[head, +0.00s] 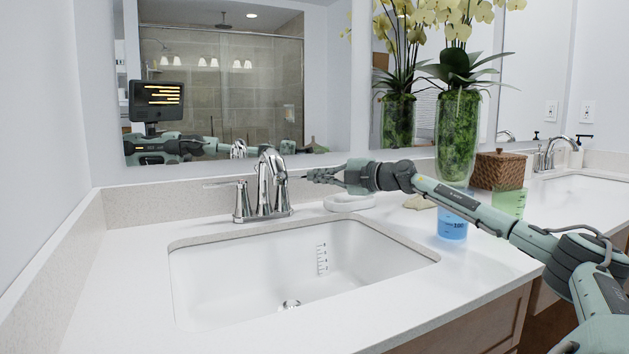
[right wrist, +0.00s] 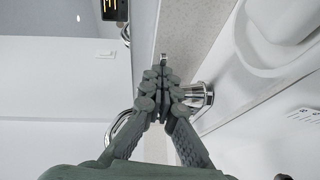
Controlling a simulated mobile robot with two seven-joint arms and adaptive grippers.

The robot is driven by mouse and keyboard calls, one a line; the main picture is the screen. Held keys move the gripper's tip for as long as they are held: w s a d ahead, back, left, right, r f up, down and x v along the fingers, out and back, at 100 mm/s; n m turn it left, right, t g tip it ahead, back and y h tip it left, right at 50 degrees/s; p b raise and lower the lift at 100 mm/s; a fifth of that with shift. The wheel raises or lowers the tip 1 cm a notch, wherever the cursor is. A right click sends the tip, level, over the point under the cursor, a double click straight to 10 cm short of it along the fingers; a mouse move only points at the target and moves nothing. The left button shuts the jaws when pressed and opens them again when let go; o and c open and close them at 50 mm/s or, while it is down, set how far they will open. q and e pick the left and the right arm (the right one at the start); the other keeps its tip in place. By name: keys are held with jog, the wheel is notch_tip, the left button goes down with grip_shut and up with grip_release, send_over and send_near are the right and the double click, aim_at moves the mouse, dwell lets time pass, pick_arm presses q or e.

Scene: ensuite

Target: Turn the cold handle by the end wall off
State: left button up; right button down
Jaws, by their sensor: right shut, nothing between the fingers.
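A chrome two-handle faucet (head: 265,185) stands behind the near sink (head: 290,270), by the left end wall. Its left handle (head: 242,200) has a lever pointing left, toward that wall. The right handle is mostly hidden in the head view by the spout and my gripper. My right gripper (head: 312,175) is shut and empty, just right of the spout. In the right wrist view the shut fingers (right wrist: 164,80) have a chrome tip (right wrist: 163,60) just beyond them and a chrome base (right wrist: 196,96) close on the right. I cannot tell whether they touch. My left gripper is not in view.
A white dish (head: 348,203), a blue cup (head: 453,222), a green cup (head: 510,203), a vase (head: 457,135) and a woven box (head: 500,170) stand to the right. A mirror (head: 225,90) runs behind the faucet. The counter left of the sink is clear.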

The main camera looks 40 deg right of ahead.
jog(key=shift+r, duration=0.1)
notch_tip(320, 180, up, 10)
dwell(0.6)
